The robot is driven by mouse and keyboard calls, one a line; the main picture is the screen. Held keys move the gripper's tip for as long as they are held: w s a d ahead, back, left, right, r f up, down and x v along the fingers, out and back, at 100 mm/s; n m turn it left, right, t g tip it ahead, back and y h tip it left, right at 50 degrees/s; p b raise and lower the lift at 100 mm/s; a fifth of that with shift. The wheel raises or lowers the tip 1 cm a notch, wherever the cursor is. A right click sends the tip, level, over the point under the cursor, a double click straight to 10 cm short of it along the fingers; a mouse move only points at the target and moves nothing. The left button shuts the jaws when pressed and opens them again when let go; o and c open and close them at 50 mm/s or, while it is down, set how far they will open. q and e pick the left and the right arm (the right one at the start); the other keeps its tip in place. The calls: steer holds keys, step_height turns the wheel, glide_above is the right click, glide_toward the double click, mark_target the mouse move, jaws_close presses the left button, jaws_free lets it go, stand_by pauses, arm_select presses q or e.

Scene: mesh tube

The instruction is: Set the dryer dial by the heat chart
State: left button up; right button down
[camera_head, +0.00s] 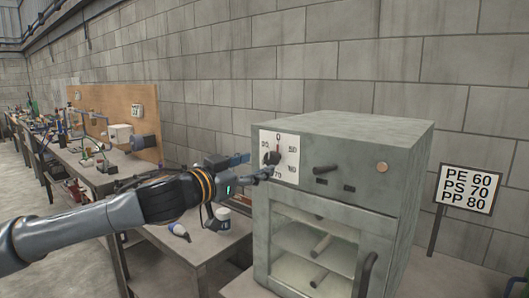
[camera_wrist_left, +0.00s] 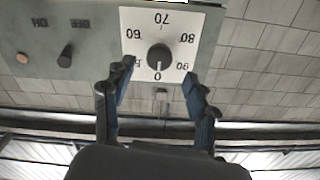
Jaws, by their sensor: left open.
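The dryer (camera_head: 340,135) is a grey metal box with a white dial plate (camera_head: 291,173) at its front upper left. The dark dial knob (camera_wrist_left: 159,57) shows in the left wrist view, where the plate is upside down with 60, 70, 80, 90 and 0 readable; 50 is partly covered by a finger. A red mark shows by the 0 in the head view, and the knob seems to point there. My left gripper (camera_wrist_left: 160,82) is open, fingers spread either side below the knob, apparently not gripping it. The heat chart (camera_head: 467,189) reads PE 60, PS 70, PP 80.
A black lever (camera_head: 326,169) and a round button (camera_head: 382,167) sit right of the dial. The dryer's glass door (camera_head: 313,246) is shut. A workbench (camera_head: 205,243) with a bottle (camera_head: 179,231) stands to the left, below my arm.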

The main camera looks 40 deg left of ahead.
mark_target(269, 160)
arm_select(q)
steer(key=w+p, duration=0.1)
steer(key=w, duration=0.2)
steer(key=shift+d+r, duration=0.1)
steer(key=shift+d, duration=0.05)
steer(key=shift+w+p, duration=0.45)
steer(key=shift+w, duration=0.1)
steer(key=shift+c, duration=0.2)
steer(key=c, duration=1.1)
